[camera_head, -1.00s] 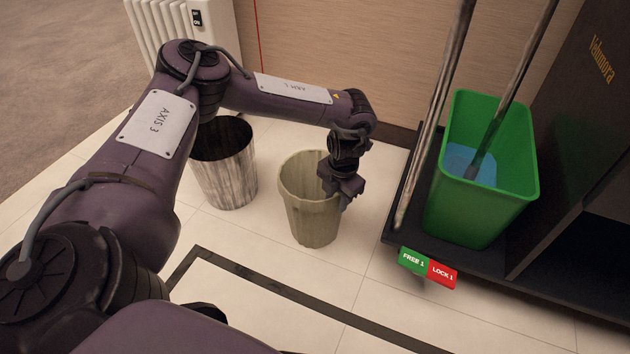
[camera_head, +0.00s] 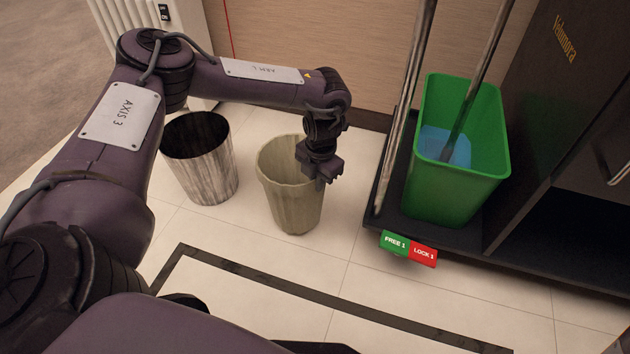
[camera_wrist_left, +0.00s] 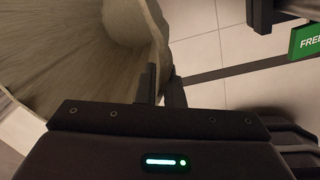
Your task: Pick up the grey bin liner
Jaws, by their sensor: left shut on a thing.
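The grey bin liner (camera_head: 288,205) is an olive-grey, open-topped, tapered bucket shape. It stands upright over the light tiles; I cannot tell whether its base touches them. My left gripper (camera_head: 314,170) is at the right side of its rim, pointing down. In the left wrist view the two dark fingers (camera_wrist_left: 164,86) are shut on the liner's edge, and its ribbed wall (camera_wrist_left: 55,55) and hollow inside fill the upper left. My right gripper is not in view.
A marbled grey bin (camera_head: 203,175) with a dark inside stands just left of the liner. A black cart base (camera_head: 455,235) with a green bucket (camera_head: 455,185) and metal poles is on the right. A white radiator (camera_head: 135,25) is behind.

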